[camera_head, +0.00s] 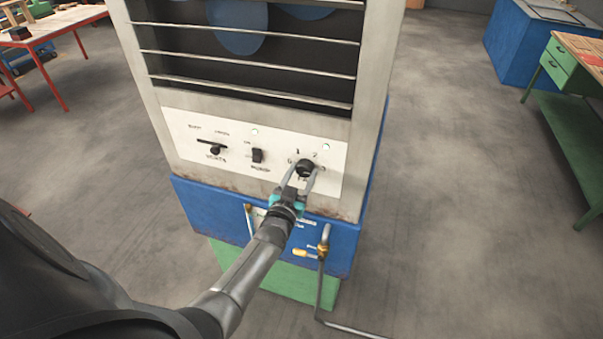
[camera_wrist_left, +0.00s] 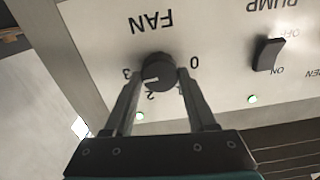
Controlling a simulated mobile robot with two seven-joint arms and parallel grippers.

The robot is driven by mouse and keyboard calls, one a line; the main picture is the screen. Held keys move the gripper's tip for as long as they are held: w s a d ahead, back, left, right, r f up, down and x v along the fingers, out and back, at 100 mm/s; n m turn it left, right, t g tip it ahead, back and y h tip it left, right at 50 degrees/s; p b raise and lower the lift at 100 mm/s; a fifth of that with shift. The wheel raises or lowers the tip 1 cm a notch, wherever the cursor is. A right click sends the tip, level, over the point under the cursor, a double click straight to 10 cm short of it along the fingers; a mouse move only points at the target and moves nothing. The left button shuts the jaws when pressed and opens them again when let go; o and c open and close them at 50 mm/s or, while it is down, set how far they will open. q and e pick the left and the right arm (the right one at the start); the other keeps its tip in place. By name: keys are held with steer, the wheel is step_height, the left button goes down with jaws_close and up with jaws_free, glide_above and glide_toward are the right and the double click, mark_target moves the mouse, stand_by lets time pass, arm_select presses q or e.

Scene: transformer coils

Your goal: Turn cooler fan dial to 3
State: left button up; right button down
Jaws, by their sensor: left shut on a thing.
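The black round fan dial (camera_head: 306,168) is on the white control panel (camera_head: 190,160) of the cooler, at the panel's right side. In the left wrist view, which is upside down, the dial (camera_wrist_left: 158,70) sits under the word FAN with 0, 1, 2 and 3 around it. A pale pointer mark shows on its face, towards the 2 and 3 side; its exact setting is hard to tell. My left gripper (camera_head: 303,178) has its two fingers on either side of the dial and is shut on it. My right gripper is not in view.
The dark pump switch (camera_head: 257,156) and the vents slider (camera_head: 215,150) are left of the dial. A green lamp (camera_head: 326,147) is above right of it. A pipe with a yellow-handled valve (camera_head: 322,248) stands below the panel.

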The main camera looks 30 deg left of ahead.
arm_select(q)
steer(key=shift+m, duration=0.5)
steer(key=o, duration=1.4)
steer(key=v, duration=1.5)
steer(key=shift+s+d+p, duration=0.15)
steer(key=shift+p, duration=0.2)
steer(key=s+d+f+g+h+b, duration=0.1)
steer(key=s+d+f+g+b, duration=0.2)
steer(key=f, duration=0.8)
steer(key=s+d+f+m+g+h+b, duration=0.1)
steer(key=s+d+f+g+b, duration=0.2)
steer(key=f, duration=0.7)
steer(key=s+d+f+g+h+b, duration=0.2)
steer(key=s+f+b, duration=0.15)
steer(key=f, duration=0.75)
steer(key=s+f+g+b, duration=0.3)
steer(key=s+f, duration=0.4)
steer(key=s, duration=0.1)
steer(key=s+d+f+m+g+b, duration=0.1)
steer(key=s+f+g+b, duration=0.1)
steer(key=s+f, duration=0.5)
steer(key=s+f+m+g+b, duration=0.1)
steer(key=s+f+g+b, duration=0.2)
steer(key=s+f, duration=0.4)
steer(key=shift+s+d+f+g+b, duration=0.1)
steer(key=shift+s+f+g+b, duration=0.05)
steer(key=shift+s+b, duration=0.3)
steer(key=shift+s+d+f+g+b, duration=0.1)
steer(key=shift+s+g+b, duration=0.05)
steer(key=shift+s+b, duration=0.25)
